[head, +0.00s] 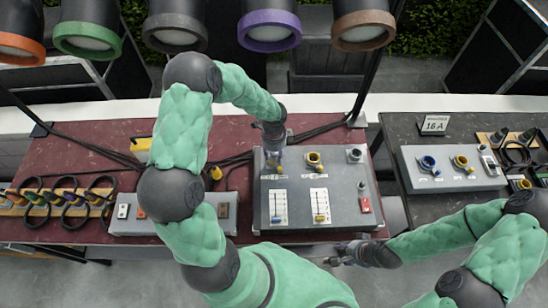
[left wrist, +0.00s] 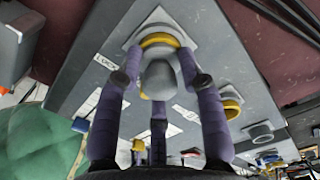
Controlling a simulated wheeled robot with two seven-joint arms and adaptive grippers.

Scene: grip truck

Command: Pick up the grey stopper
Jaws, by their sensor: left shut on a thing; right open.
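The grey stopper (left wrist: 160,80) shows in the left wrist view between the fingers of my left gripper (left wrist: 161,88), with a yellow ring socket (left wrist: 158,41) just behind it. I cannot tell whether it sits in that socket or is clear of it. In the head view my left gripper (head: 272,158) points down over the left socket of the grey panel (head: 290,228) and hides most of the stopper. It is shut on the stopper. My right gripper (head: 345,254) is open and empty, in front of the table's front edge.
A second yellow socket (head: 314,158) and a grey fitting (head: 354,155) stand right of my left gripper. Two white sliders (head: 278,207) and a red switch (head: 365,205) lie nearer. A dark table (head: 395,135) with another grey panel (head: 452,168) is at right. Lamps hang behind.

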